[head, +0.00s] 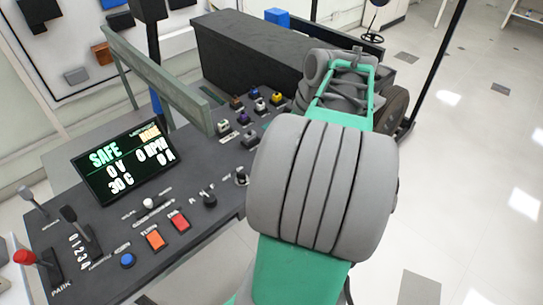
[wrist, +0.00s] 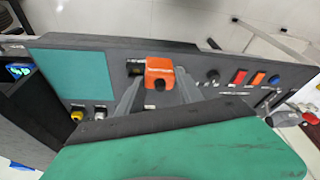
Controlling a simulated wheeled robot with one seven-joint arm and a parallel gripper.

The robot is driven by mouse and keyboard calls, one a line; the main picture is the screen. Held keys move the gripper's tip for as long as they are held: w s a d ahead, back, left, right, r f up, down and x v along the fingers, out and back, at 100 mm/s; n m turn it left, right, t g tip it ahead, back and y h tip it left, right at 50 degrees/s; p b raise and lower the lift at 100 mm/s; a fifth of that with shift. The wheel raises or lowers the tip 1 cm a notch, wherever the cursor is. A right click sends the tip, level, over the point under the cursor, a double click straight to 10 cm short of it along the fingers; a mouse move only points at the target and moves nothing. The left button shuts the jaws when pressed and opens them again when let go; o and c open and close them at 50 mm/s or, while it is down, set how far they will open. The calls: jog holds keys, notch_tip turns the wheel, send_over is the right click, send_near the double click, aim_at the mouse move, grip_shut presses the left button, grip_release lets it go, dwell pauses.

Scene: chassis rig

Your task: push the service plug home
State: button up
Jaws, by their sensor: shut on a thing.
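The orange service plug (wrist: 158,68) shows in the wrist view at the dark console panel (wrist: 205,62). My gripper (wrist: 158,80) has its two grey fingers on either side of the plug and is shut on it. A black part with a yellow mark (wrist: 135,67) sits directly left of the plug. I cannot tell how deep the plug sits. In the head view my arm covers the plug and the gripper. The console screen (head: 123,161) there reads SAFE, 0 V, 0 RPM, 0 A and 30 C.
In the head view, several small coloured connectors (head: 257,103) stand near my arm. A black knob (head: 209,200), an orange button (head: 156,240), a red button (head: 178,221) and levers (head: 68,214) lie on the console. A green rail (head: 160,80) runs behind.

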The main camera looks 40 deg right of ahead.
jog(key=shift+n, duration=0.3)
jog(key=w+d+f, duration=0.1)
jog(key=w+f, duration=0.2)
jog(key=w+d+f+p, duration=0.1)
jog(key=w+f, duration=0.2)
jog(key=w, duration=0.1)
jog(key=w+d+f+p, duration=0.1)
jog(key=w+d+f, duration=0.1)
jog(key=w+f, duration=0.1)
jog(key=shift+w+d, duration=0.1)
jog(key=shift+w, duration=0.1)
jog(key=p+x, duration=0.1)
jog(key=x, duration=0.2)
jog(key=shift+s+f, duration=0.15)
jog(key=shift+f, duration=0.15)
grip_shut()
jog(key=shift+s+f, duration=0.1)
jog(key=shift+f, duration=0.15)
jog(key=o, duration=1)
grip_release()
jog(key=shift+f, duration=0.1)
jog(key=shift+o, duration=0.5)
jog(key=shift+d, duration=0.2)
jog(key=o, duration=0.3)
